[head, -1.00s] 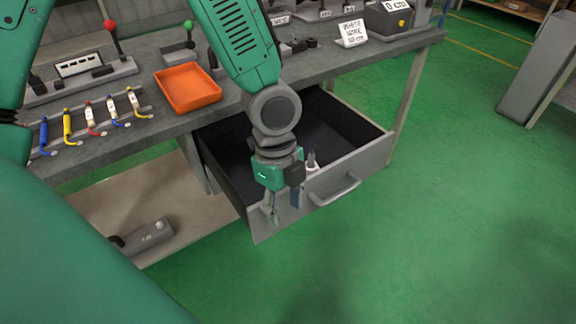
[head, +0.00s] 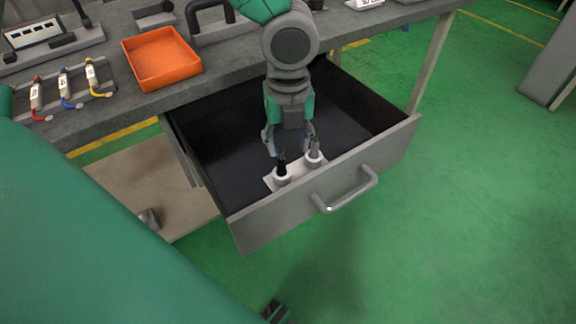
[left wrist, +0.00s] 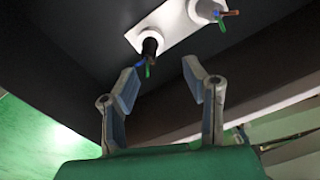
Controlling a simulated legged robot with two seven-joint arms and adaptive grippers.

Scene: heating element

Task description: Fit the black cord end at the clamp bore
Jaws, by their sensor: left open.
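The black cord end (head: 282,168) stands upright in a white ring on a white plate (head: 268,183) inside the open drawer. In the left wrist view the black cord end (left wrist: 150,46) shows green and blue wire tips. My left gripper (head: 289,145) points down over the plate. Its open, empty fingers (left wrist: 161,84) are apart, with the black cord end just beyond them in the left wrist view. A small dark part at the head view's bottom edge may belong to my right gripper; no jaws show. I cannot pick out the clamp bore.
A grey cord end (head: 315,150) stands in a second white ring close beside the black one. The drawer front (head: 245,226) with its handle (head: 346,192) is near. An orange tray (head: 160,60) and several coloured cords (head: 66,88) lie on the bench. The drawer's rear floor is clear.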

